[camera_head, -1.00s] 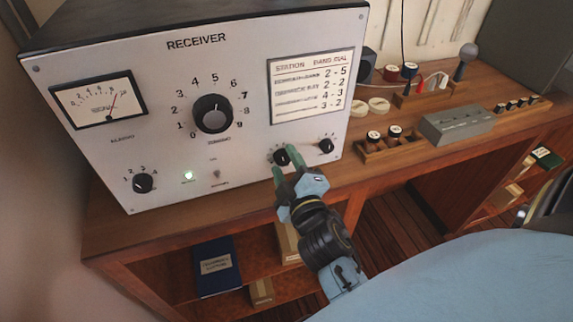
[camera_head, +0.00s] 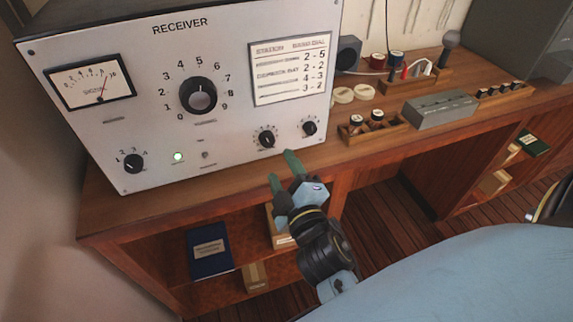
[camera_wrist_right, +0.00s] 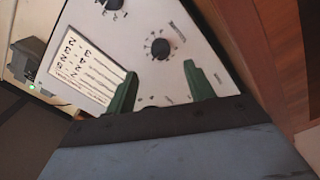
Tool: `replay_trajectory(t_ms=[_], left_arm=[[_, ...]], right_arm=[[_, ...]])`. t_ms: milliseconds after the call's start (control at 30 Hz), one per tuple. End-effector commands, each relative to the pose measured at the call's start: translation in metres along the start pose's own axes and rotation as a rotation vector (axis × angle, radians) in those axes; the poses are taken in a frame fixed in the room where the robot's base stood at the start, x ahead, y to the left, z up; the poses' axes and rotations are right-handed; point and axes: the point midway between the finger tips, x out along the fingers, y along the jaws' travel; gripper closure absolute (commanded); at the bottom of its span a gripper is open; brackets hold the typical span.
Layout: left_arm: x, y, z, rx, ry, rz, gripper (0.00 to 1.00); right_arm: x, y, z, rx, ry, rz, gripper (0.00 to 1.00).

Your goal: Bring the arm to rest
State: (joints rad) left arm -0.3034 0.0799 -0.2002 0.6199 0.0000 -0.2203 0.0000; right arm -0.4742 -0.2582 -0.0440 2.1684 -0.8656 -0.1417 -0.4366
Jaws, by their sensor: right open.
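My right gripper (camera_head: 282,170) is open and empty, with green fingers. It is in front of the desk's front edge, below the receiver's lower right knobs, and apart from them. The receiver (camera_head: 225,130) is a white-fronted box with a meter (camera_head: 90,82), a large dial (camera_head: 198,96) and small knobs. In the right wrist view the two fingers (camera_wrist_right: 158,88) are spread, with a receiver knob (camera_wrist_right: 160,48) seen beyond them. My left gripper is not in any view.
The wooden desk (camera_head: 330,155) holds a wooden tray with two round pieces, a grey box (camera_head: 440,110), a microphone (camera_head: 450,42) and a speaker (camera_head: 347,54). Shelves below hold a blue book (camera_head: 209,252) and small boxes. Open floor (camera_head: 385,225) shows right of the gripper.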

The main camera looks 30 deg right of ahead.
Motion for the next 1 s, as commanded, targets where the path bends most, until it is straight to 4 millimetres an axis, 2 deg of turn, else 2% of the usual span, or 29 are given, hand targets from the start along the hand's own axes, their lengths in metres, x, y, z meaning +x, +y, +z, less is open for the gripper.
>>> replay_trajectory(t_ms=[433, 533, 567, 667, 767, 800, 867, 900, 1000], left_arm=[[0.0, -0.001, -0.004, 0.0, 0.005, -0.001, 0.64], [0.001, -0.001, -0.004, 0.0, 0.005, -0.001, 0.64], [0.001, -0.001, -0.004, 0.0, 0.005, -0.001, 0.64], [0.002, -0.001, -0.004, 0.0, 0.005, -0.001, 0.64], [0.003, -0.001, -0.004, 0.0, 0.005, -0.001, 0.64], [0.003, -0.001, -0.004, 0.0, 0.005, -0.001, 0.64], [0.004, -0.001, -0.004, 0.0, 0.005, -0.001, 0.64], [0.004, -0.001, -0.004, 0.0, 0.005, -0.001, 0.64], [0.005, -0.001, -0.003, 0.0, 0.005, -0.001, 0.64]], right_arm=[[0.0, -0.001, 0.0, 0.001, 0.0, -0.002, 0.47], [0.001, -0.018, 0.004, 0.018, -0.002, -0.037, 0.47], [0.001, -0.027, 0.005, 0.029, -0.003, -0.058, 0.47], [-0.001, -0.078, 0.017, 0.088, -0.019, -0.166, 0.47], [-0.011, -0.142, 0.037, 0.164, -0.057, -0.307, 0.47], [-0.018, -0.168, 0.046, 0.196, -0.078, -0.364, 0.47], [-0.032, -0.207, 0.062, 0.241, -0.119, -0.451, 0.47], [-0.043, -0.232, 0.075, 0.271, -0.152, -0.509, 0.47], [-0.077, -0.291, 0.11, 0.342, -0.255, -0.648, 0.47]])
